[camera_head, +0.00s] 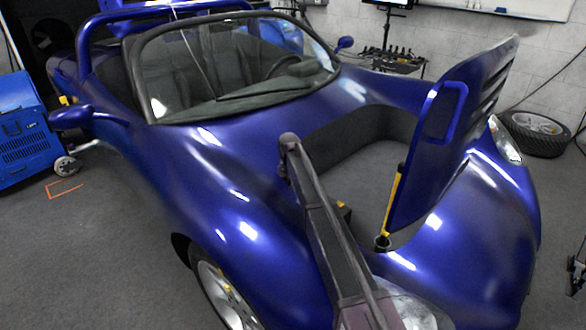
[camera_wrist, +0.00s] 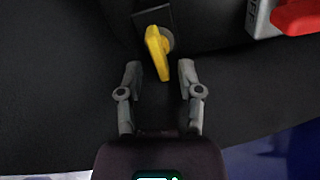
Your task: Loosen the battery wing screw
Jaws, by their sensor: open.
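The yellow wing screw (camera_wrist: 156,52) shows in the wrist view, set on a dark block with a grey round part beside it. My gripper (camera_wrist: 158,72) is open, with one finger on each side of the wing screw's lower end. I see a gap between the screw and each finger, and cannot tell the depth. In the head view my arm reaches over the front of the blue car (camera_head: 230,165) into its open front bay (camera_head: 375,165). A small yellow part (camera_head: 344,208) shows beside my arm there; the gripper itself is hidden.
A red handle (camera_wrist: 296,16) on a light grey block marked "OFF" is at the upper right of the wrist view. The raised blue hood (camera_head: 450,130) and a yellow strut (camera_head: 392,200) stand right of my arm. Bay walls surround the work area.

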